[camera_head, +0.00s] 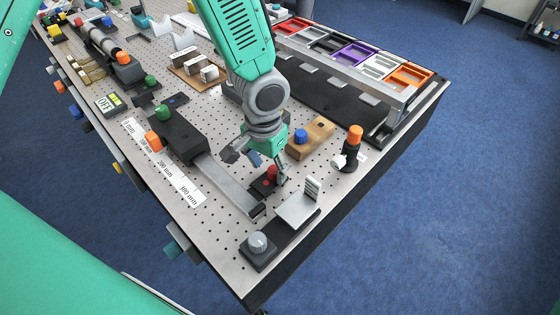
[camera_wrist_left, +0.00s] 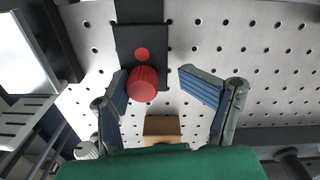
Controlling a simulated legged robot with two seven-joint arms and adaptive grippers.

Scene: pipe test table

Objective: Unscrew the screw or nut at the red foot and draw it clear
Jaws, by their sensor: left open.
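A red ribbed knob (camera_wrist_left: 143,85) stands out from a dark foot plate (camera_wrist_left: 127,40) in the left wrist view. A flat red round spot (camera_wrist_left: 142,54) shows on the plate beside the knob. In the head view the red knob (camera_head: 271,173) sits on its dark plate (camera_head: 262,188), partly close behind my gripper's fingers. My left gripper (camera_wrist_left: 153,74) is open, its blue-padded fingers on either side of the knob in the wrist view. The knob appears nearer the left-hand finger; I cannot tell whether they touch. My right gripper is not in view.
A wooden block with a blue knob (camera_head: 312,136) stands right of the gripper. A metal bracket (camera_head: 298,208) and a grey dial (camera_head: 258,244) stand in front. A long metal bar (camera_head: 226,184) lies to the left. An orange-topped post (camera_head: 354,140) stands at right.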

